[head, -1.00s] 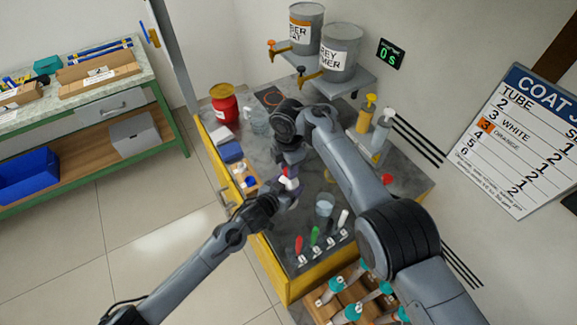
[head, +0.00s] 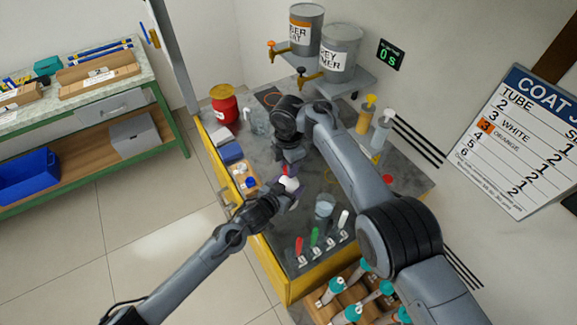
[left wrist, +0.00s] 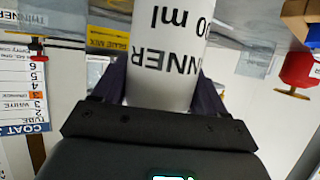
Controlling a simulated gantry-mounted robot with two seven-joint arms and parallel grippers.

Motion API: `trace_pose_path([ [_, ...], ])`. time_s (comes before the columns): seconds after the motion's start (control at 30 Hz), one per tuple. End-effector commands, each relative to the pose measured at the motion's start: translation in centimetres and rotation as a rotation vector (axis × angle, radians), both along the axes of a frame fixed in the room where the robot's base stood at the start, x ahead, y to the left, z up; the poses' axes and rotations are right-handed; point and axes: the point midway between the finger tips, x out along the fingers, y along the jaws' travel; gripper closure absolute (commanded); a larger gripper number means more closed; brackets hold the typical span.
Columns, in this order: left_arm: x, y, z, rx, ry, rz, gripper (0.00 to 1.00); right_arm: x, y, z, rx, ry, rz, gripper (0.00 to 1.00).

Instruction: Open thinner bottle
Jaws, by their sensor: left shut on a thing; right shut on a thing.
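The white thinner bottle (left wrist: 165,65), lettered "THINNER" and "ml", is between the fingers of my left gripper (left wrist: 165,95) in the left wrist view. In the head view the bottle (head: 290,184) shows as a small white shape in front of my left gripper (head: 281,191), which is shut on it. A small red part (head: 287,170), looking like its cap, shows just above the white. My right gripper (head: 291,163) is at this red part, coming from above, and is shut on it. Whether the red part is still joined to the bottle cannot be told.
Below the grippers is a grey worktop (head: 265,155) with a clear cup (head: 325,206) and several coloured handles at its front right. A red drum (head: 224,105) and a blue box (head: 231,152) stand left. Two grey paint cans (head: 341,53) sit on a shelf behind.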

Motion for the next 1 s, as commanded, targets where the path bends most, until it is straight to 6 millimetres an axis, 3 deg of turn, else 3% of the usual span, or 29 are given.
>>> trace_pose_path([
  [0.73,0.0,0.0,0.0,0.001,0.001,0.0,1.0,0.0,0.0,1.2,0.0,-0.001,0.0,1.0],
  [1.0,0.0,0.0,-0.1,0.001,0.001,0.0,1.0,0.0,0.0,3.6,0.0,-0.002,0.001,1.0],
])
